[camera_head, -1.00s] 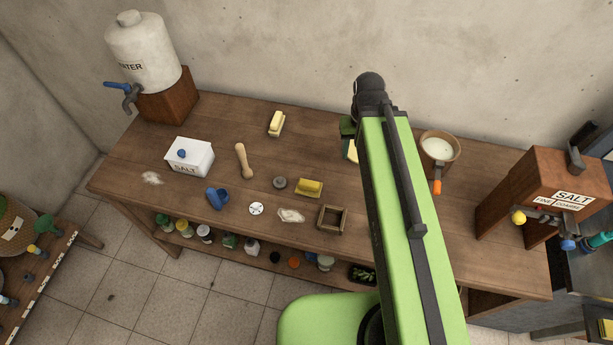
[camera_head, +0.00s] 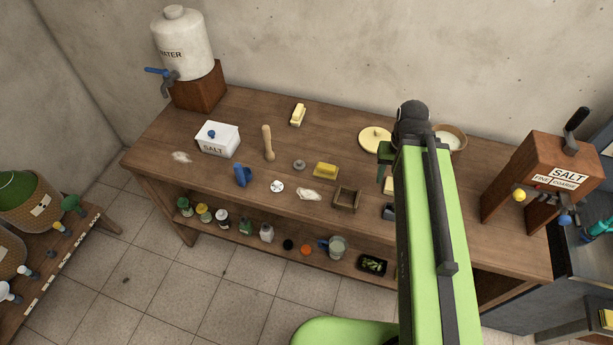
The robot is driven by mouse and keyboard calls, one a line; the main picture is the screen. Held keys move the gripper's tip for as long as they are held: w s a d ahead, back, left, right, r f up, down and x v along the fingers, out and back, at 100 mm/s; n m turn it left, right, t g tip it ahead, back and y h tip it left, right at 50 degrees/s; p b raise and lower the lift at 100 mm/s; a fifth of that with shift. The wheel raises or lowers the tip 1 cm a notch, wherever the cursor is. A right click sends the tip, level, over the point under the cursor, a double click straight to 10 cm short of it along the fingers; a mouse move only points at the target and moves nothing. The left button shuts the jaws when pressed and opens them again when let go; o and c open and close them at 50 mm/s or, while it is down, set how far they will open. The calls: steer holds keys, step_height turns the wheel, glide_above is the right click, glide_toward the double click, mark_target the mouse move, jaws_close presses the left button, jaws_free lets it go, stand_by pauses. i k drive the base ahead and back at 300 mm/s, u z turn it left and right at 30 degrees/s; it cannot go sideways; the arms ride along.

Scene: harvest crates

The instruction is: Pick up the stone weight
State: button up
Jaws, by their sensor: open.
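A small round grey piece (camera_head: 299,165), which looks like the stone weight, lies flat on the wooden workbench (camera_head: 330,131). It sits between a wooden pestle-like tool (camera_head: 268,143) on its left and a yellow block (camera_head: 325,170) on its right. My gripper (camera_head: 386,168) is at the far end of my green arm, to the right of the grey piece and apart from it. It is open. Most of it is hidden behind the arm, and I see nothing held in it.
A white salt box (camera_head: 217,139), a blue item (camera_head: 243,175), a white disc (camera_head: 277,186) and a wooden frame (camera_head: 347,198) surround the grey piece. A round lid (camera_head: 375,139) lies beside my arm.

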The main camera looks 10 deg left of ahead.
mark_target(299, 165)
steer(key=u, duration=0.85)
steer(key=i, duration=1)
steer(key=z, duration=0.15)
